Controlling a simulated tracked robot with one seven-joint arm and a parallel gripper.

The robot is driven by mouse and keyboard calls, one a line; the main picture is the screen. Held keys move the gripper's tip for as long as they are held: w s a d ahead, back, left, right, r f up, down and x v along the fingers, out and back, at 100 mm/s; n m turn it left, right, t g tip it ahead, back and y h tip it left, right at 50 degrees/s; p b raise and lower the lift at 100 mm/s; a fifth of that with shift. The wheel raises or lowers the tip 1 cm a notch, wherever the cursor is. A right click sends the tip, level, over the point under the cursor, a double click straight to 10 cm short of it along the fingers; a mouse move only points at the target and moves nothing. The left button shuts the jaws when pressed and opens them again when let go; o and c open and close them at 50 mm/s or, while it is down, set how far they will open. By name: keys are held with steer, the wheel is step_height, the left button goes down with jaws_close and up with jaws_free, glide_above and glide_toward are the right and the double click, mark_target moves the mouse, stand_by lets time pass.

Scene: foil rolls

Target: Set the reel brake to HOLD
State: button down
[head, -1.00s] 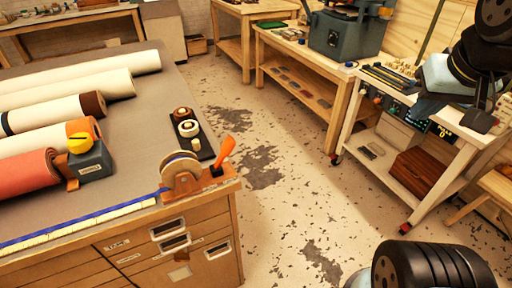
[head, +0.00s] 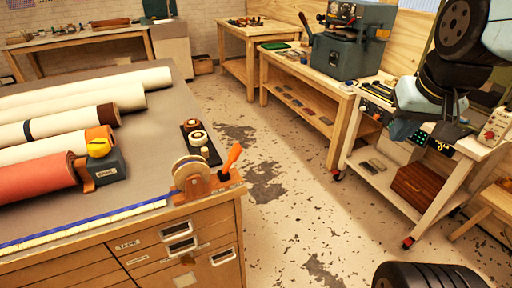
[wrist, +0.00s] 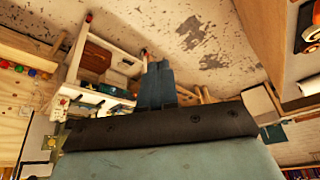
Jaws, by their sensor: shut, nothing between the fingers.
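A tape reel (head: 190,174) stands in an orange-brown holder at the near right corner of the big grey-topped table in the head view. An orange lever (head: 233,157), which looks like the reel brake, leans up and to the right beside it. No HOLD mark is readable. My gripper (head: 403,129) hangs at the right of the head view, in front of the white cart and well away from the lever. In the wrist view its fingers (wrist: 157,84) are together, empty, over floor and cart.
The grey-topped table (head: 60,212) carries several rolls, a grey box with a yellow top (head: 104,165) and a dark tray of small spools (head: 197,140). A white cart (head: 380,188) stands at the right. Speckled floor (head: 285,215) between them is clear.

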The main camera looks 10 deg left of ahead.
steer(key=w+a+f+m+g+y, duration=0.5)
steer(key=w+a+f+g+y, duration=0.3)
steer(key=a+f+y, duration=0.2)
steer(key=w+a+f+m+g+y, duration=0.6)
steer(key=w+a+f+g+y, duration=0.2)
steer(key=f, duration=0.6)
steer(key=a+g+y, duration=0.1)
steer(key=y, duration=0.1)
steer(key=shift+a+m+g+y, duration=0.3)
steer(key=shift+a, duration=0.1)
steer(key=shift+r, duration=0.1)
glide_toward(230, 160)
steer(key=a+r, duration=0.2)
steer(key=r, duration=0.1)
steer(key=a+r, duration=0.1)
steer(key=shift+s+r, duration=0.25)
steer(key=shift+r, duration=0.1)
